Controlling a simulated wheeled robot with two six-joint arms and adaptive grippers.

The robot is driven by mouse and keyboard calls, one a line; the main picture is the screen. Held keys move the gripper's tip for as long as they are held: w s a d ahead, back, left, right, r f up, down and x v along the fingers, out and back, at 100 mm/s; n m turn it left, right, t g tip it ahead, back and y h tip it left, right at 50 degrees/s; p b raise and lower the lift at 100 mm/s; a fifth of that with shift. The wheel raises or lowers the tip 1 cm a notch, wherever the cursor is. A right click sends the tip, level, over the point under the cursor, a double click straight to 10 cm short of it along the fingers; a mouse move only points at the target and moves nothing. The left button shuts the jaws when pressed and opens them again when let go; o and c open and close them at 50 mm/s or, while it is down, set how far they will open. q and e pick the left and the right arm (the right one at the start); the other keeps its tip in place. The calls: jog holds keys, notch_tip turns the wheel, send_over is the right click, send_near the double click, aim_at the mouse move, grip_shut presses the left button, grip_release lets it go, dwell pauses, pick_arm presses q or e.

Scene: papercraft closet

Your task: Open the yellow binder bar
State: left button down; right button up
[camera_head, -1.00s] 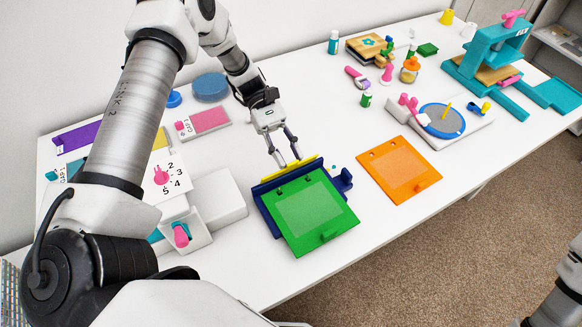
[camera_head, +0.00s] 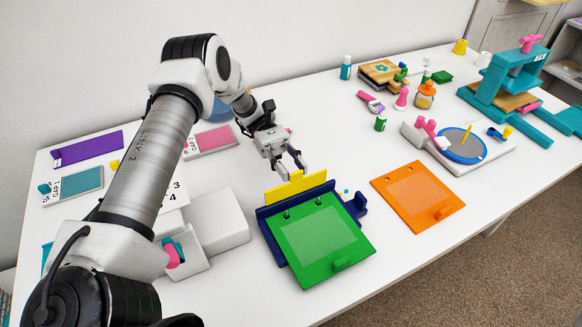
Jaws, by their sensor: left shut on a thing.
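The yellow binder bar (camera_head: 284,191) stands upright along the back edge of the dark blue binder (camera_head: 262,214). A green board (camera_head: 322,234) with a paler panel and a small tab lies on the binder. Two dark rings show near its back edge. My left gripper (camera_head: 297,174) comes down from behind and is shut on the top edge of the yellow bar, right of its middle. The fingertips partly cover the bar there. My right gripper is out of view.
An orange board (camera_head: 416,196) lies to the right with clear table around it. A white block (camera_head: 219,222) stands close on the left. A turntable with a blue disc (camera_head: 462,146) and a teal press (camera_head: 505,80) stand farther right.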

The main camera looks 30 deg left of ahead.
pick_arm(q)
jog(key=shift+f, duration=0.1)
jog(key=c, duration=0.8)
grip_release()
notch_tip(320, 180, up, 10)
